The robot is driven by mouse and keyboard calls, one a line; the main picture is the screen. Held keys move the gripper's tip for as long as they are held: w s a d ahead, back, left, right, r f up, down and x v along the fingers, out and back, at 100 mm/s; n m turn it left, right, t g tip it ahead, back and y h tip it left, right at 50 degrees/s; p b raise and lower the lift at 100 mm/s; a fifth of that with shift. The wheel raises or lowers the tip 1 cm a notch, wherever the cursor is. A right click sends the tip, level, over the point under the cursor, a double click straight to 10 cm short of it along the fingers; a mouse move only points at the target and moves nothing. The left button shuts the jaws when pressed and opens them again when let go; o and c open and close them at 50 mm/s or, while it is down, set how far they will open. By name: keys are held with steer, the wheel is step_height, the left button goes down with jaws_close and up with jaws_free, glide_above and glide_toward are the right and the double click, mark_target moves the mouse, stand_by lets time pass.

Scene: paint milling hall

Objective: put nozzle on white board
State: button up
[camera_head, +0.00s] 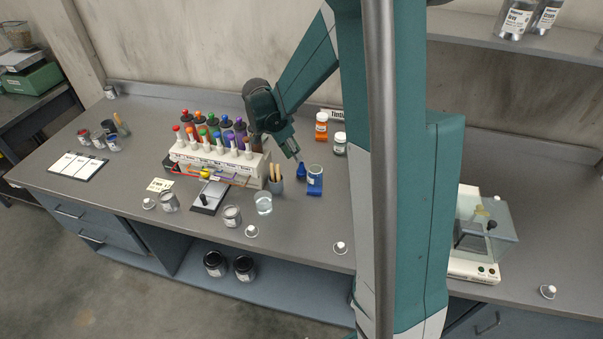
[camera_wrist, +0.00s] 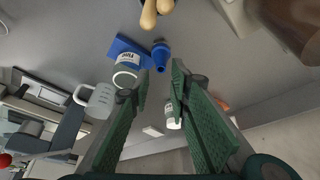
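A small blue nozzle (camera_head: 301,171) stands on the grey bench, just left of a jar on a blue base. It shows in the wrist view (camera_wrist: 160,56), beyond the gap between my fingertips. My gripper (camera_head: 291,150) is above and slightly behind it, pointing down. In the wrist view its green fingers (camera_wrist: 159,84) are apart with nothing between them. A small white-and-black board (camera_head: 209,197) lies in front of the bottle rack. A dark board with white cards (camera_head: 77,165) lies at the far left; I cannot tell which is the white board.
The jar on the blue base (camera_head: 315,175) is close beside the nozzle. A cup with wooden handles (camera_head: 275,185) and a glass beaker (camera_head: 264,204) stand nearby. The bottle rack (camera_head: 215,165) is to the left. Orange (camera_head: 321,127) and white (camera_head: 340,144) bottles stand behind.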

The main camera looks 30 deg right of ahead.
mark_target(301, 163)
steer(key=shift+x, duration=1.3)
steer(key=shift+b+x, duration=0.5)
steer(key=shift+x, duration=2.15)
steer(key=shift+w+d, duration=0.1)
steer(key=shift+c, duration=0.5)
steer(key=shift+r, duration=0.1)
steer(key=c, duration=0.5)
step_height(301, 163, up, 18)
steer(key=p, duration=0.2)
